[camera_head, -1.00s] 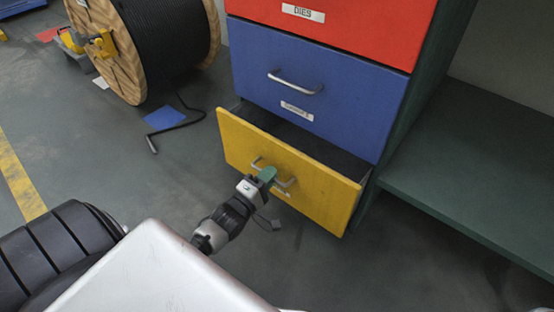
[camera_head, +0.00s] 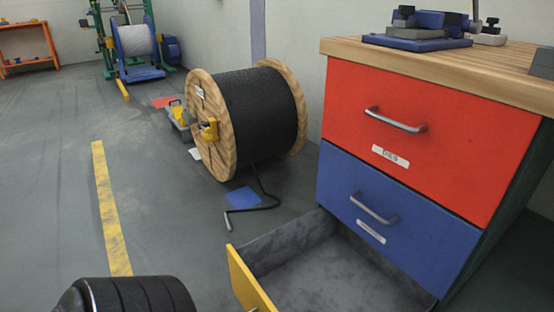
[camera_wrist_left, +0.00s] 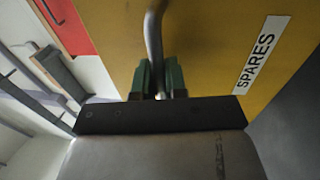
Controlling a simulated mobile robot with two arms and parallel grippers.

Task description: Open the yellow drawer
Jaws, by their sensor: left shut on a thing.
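The yellow drawer (camera_head: 248,284) is pulled well out from under the blue drawer, and its grey interior (camera_head: 325,272) looks empty. Only the left part of its yellow front shows in the head view. In the left wrist view the yellow front (camera_wrist_left: 205,50) fills much of the picture, with a "SPARES" label (camera_wrist_left: 262,54). My left gripper (camera_wrist_left: 160,82) is shut on the drawer's metal handle (camera_wrist_left: 154,40), its green fingertips on either side of the bar. The left gripper is outside the head view. My right gripper is in neither view.
A blue drawer (camera_head: 375,225) and a red drawer (camera_head: 440,135), both shut, sit above under a wooden top (camera_head: 460,65). A cable reel (camera_head: 250,115) stands left of the cabinet, with a blue sheet (camera_head: 242,197) and a bent black bar near it. The floor at left is mostly clear.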

